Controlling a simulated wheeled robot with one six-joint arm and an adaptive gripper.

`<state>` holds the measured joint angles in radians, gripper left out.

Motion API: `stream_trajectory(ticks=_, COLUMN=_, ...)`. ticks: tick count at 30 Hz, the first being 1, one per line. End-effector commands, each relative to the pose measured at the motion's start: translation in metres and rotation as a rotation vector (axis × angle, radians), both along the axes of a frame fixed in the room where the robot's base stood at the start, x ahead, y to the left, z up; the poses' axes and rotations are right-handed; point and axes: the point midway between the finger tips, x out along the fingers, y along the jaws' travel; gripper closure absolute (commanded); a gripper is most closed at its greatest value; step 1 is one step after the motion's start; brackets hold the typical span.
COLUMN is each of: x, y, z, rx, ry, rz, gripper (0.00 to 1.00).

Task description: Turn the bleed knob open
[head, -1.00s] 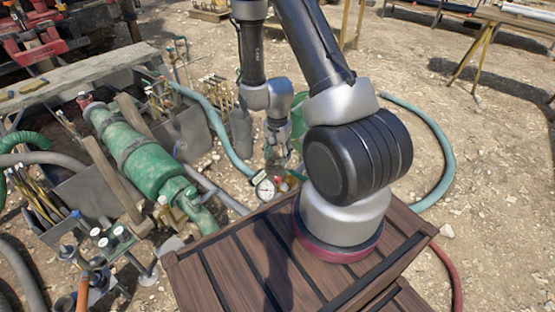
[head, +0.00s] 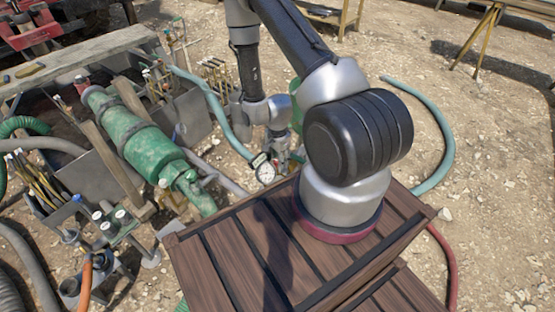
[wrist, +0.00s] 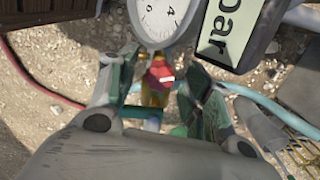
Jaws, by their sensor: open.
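A small red knob (wrist: 162,71) on a brass fitting (wrist: 155,93) shows in the middle of the wrist view, below a round white dial gauge (wrist: 165,15). I take it to be the bleed knob. My gripper (wrist: 160,95) is open, with one finger left and one right of the fitting in the picture. I cannot tell whether either finger touches it. In the head view my gripper (head: 282,158) is low beside the gauge (head: 265,172), just behind the wooden crate's edge. The red knob is too small or hidden to make out there.
A dark-framed "bar" display (wrist: 238,27) sits close beside the gauge in the wrist view. In the head view a green cylinder (head: 137,140) and a teal hose (head: 222,125) lie left of my gripper. The wooden crate (head: 225,262) is in front; open gravel lies right.

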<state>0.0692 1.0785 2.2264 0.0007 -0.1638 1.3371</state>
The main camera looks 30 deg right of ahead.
Motion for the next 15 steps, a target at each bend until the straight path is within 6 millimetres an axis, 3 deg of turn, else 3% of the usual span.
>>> stream_trajectory(ticks=3, x=0.0, y=0.0, z=0.0002, rx=0.0, ry=0.0, rz=0.0, gripper=0.54)
stream_trajectory(ticks=10, x=-0.0001, y=0.0, z=0.0003, rx=0.0, ry=0.0, rz=0.0, gripper=0.96)
stream_trajectory(ticks=15, x=0.0, y=0.0, z=0.0004, rx=0.0, ry=0.0, rz=0.003, gripper=0.97)
